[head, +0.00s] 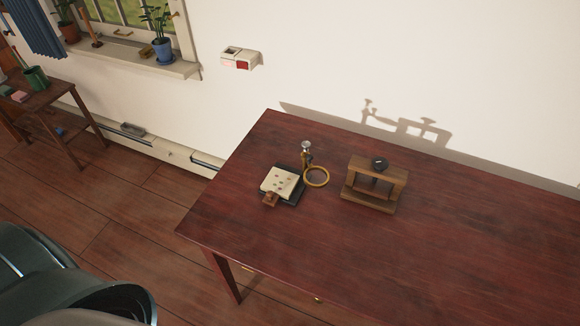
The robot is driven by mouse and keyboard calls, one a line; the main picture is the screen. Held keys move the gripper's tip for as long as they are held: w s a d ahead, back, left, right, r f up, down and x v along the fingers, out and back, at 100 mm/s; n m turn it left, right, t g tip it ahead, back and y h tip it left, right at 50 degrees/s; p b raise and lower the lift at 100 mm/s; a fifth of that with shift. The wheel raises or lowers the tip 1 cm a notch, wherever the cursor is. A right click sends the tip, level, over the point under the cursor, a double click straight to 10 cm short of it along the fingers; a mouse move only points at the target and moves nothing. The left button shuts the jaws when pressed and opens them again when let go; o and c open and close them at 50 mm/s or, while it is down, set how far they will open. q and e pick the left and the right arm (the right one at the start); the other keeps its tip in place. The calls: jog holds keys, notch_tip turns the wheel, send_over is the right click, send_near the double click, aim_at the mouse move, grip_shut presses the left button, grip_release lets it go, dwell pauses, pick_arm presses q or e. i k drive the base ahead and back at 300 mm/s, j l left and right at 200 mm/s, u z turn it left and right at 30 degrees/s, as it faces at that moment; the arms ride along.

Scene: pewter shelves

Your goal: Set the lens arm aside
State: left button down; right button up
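The lens arm (316,184) shows as a brass ring beside a short upright metal post (306,158) with a round pale knob on top. The ring lies to the right of a small dark base (294,200), near the base's right edge. A cream plate with small dark marks (279,182) lies on the base, and the ring is beside it, not over it. A small brown wooden block (270,199) sits at the plate's front edge. How the ring joins the post is too small to tell. Neither of my grippers is in view.
The dark red wooden table (400,255) is bare in front and to the right. A wooden frame with a black knob (375,182) stands right of the ring, with a gap between. The table's left edge is near the base. A white wall stands behind.

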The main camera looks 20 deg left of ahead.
aim_at(307, 158)
jog(key=j+z, duration=0.15)
jog(key=j, duration=0.3)
jog(key=k+j+z, duration=0.1)
jog(key=j, duration=0.35)
jog(key=k+j+z, duration=0.15)
jog(key=j, duration=0.25)
jog(key=i, duration=0.05)
